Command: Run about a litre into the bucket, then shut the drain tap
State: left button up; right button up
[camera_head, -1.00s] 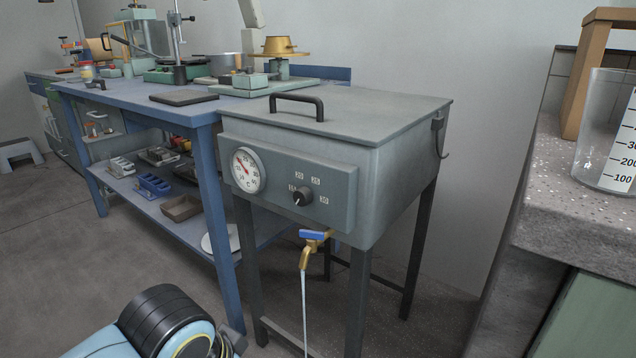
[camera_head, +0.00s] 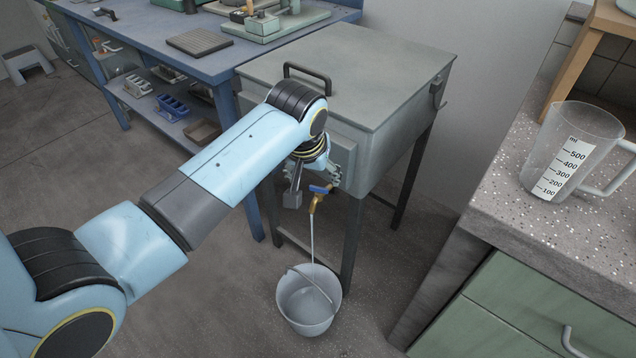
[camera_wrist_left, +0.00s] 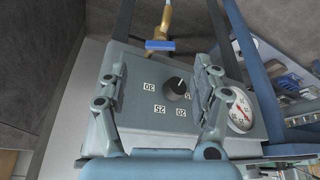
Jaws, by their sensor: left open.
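The brass drain tap with its blue lever (camera_head: 319,189) sticks out low on the front of the grey tank (camera_head: 375,90). A thin stream of water (camera_head: 312,240) runs from it into the pale bucket (camera_head: 297,322) on the floor. How full the bucket is, I cannot tell. My left gripper (camera_head: 314,184) is open and empty beside the tap, in front of the tank's control panel. In the left wrist view its fingers (camera_wrist_left: 158,82) stand apart before the panel's knob (camera_wrist_left: 177,89), with the blue lever (camera_wrist_left: 160,45) just beyond them, untouched. My right gripper is out of view.
A graduated clear jug (camera_head: 540,165) stands on the speckled counter (camera_head: 490,190) at right, above green drawers (camera_head: 530,310). A blue workbench (camera_head: 215,70) with a lower shelf is behind left. Floor around the bucket looks clear.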

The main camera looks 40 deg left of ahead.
aim_at(319, 187)
pick_arm(q)
jog(key=b+x, duration=0.1)
jog(key=x, duration=0.5)
jog(key=shift+w+a+f+b, duration=0.1)
jog(key=shift+f+b, duration=0.15)
jog(key=shift+b, duration=0.1)
jog(key=shift+c, duration=0.5)
jog(key=c, duration=1.1)
jog(key=shift+o, duration=0.2)
jog(key=m+p, duration=0.1)
jog(key=m+h+p, duration=0.1)
jog(key=m+p, duration=0.1)
jog(key=shift+a+r, duration=0.1)
jog(key=shift+r, duration=0.25)
jog(key=shift+f+m+h+p, duration=0.25)
jog(key=shift+m+h+p, duration=0.2)
jog(key=shift+m, duration=0.55)
